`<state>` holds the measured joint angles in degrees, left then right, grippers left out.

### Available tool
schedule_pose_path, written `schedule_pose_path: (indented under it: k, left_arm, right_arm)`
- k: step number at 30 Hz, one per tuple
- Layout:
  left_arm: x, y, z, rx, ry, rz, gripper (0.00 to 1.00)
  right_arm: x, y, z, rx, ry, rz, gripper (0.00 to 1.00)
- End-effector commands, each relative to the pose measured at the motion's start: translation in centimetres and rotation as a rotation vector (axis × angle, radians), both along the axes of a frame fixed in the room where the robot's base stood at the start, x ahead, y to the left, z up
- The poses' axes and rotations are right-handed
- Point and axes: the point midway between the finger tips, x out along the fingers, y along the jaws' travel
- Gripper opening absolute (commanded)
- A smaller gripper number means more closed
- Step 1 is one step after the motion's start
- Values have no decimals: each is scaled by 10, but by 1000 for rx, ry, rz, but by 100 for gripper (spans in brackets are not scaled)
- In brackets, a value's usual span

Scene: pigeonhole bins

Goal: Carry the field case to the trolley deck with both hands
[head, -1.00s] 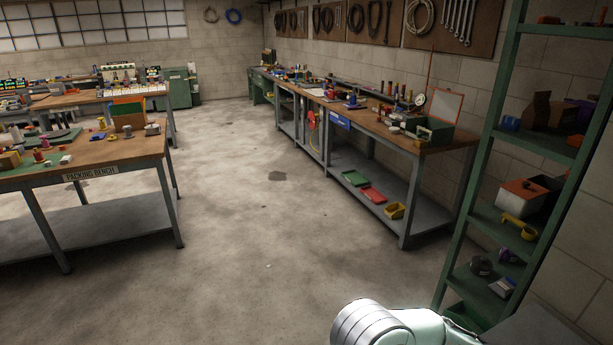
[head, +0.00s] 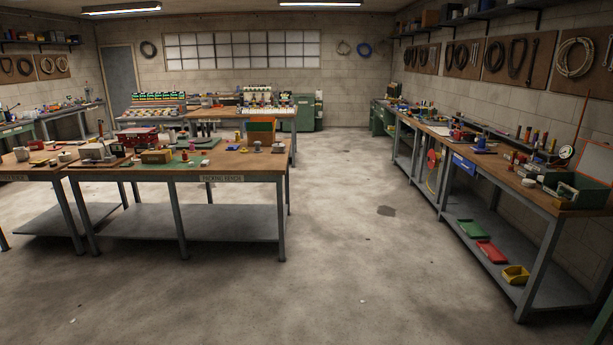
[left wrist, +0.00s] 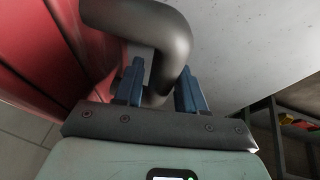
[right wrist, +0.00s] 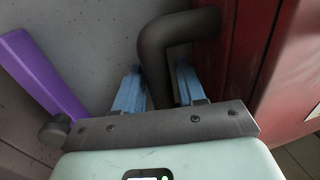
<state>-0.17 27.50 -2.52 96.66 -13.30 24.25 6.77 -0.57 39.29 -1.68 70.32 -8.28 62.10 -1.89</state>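The field case looks like the red body (left wrist: 45,50) at the left of the left wrist view. It also shows as a red side (right wrist: 290,75) at the right of the right wrist view. A thick dark bent handle (left wrist: 140,18) stands out from it, with another handle (right wrist: 188,28) in the right wrist view. My left gripper (left wrist: 161,70) has its blue fingers closed around one handle. My right gripper (right wrist: 158,74) has its fingers closed around the other. Neither gripper nor the case shows in the head view. I see no trolley deck that I can identify.
The packing bench (head: 222,179) stands left of centre. A long wall bench (head: 555,212) runs along the right, with bins on its lower shelf. Open concrete floor (head: 340,250) lies between them. A purple strip (right wrist: 40,75) shows beside my right gripper.

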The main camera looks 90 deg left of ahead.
Motion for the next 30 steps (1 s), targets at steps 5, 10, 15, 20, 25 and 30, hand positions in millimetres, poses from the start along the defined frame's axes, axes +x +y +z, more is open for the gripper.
schedule_pose_path:
  k: [5, 10, 15, 20, 25, 30]
  left_arm:
    - [0, 0, -1, 1, 1, 0, 44]
    - [0, 1, -1, 0, 2, 1, 50]
    - [0, 0, -1, 0, 2, 1, 73]
    - [-2, 1, -3, 1, 6, 0, 60]
    - [-1, 1, -2, 1, 4, 1, 50]
    - [-1, 1, -1, 0, 3, 1, 50]
  right_arm:
    - [0, 0, -1, -1, 2, -1, 44]
    - [0, -1, -1, -1, 2, -1, 44]
    - [0, -1, -1, -1, 2, -1, 44]
    - [-1, -1, -2, -2, 5, 0, 44]
    - [-1, -1, -2, -2, 4, 0, 44]
    - [-1, -1, -1, -1, 3, 0, 73]
